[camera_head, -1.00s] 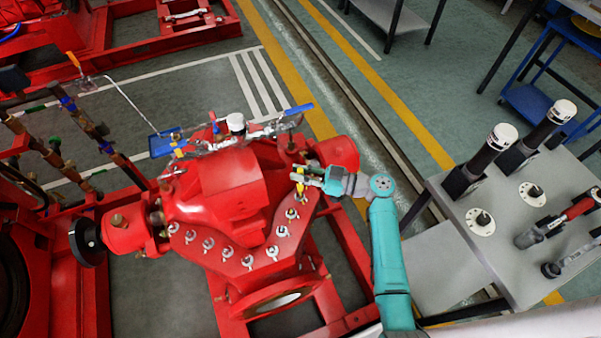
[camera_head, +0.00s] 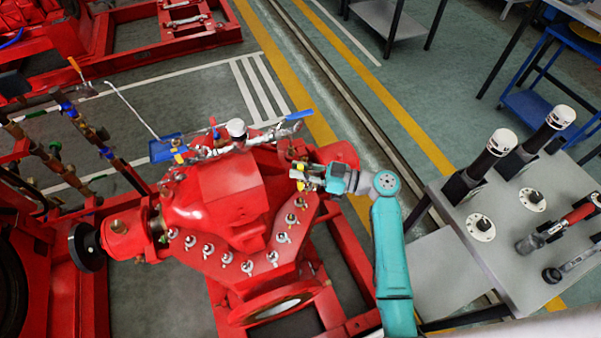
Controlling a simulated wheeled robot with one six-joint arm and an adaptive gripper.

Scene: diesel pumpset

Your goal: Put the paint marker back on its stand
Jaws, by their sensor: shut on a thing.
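My gripper (camera_head: 306,178) is at the right side of the red pump casing, above the row of bolts along its flange. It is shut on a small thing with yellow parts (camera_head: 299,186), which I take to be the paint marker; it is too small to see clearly. The grey table (camera_head: 510,262) at the right carries two round pale bases with dark centres, a nearer one (camera_head: 481,228) and a farther one (camera_head: 533,199). Both look empty. I cannot tell which of these, if either, is the marker's stand.
Two black, white-topped cylinders (camera_head: 488,166) (camera_head: 543,132) stand tilted in the picture on the table. A red-handled tool (camera_head: 568,219) and a wrench-like tool (camera_head: 572,264) lie there too. Pipework (camera_head: 240,140) runs behind the casing (camera_head: 235,190). Floor shows between pump and table.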

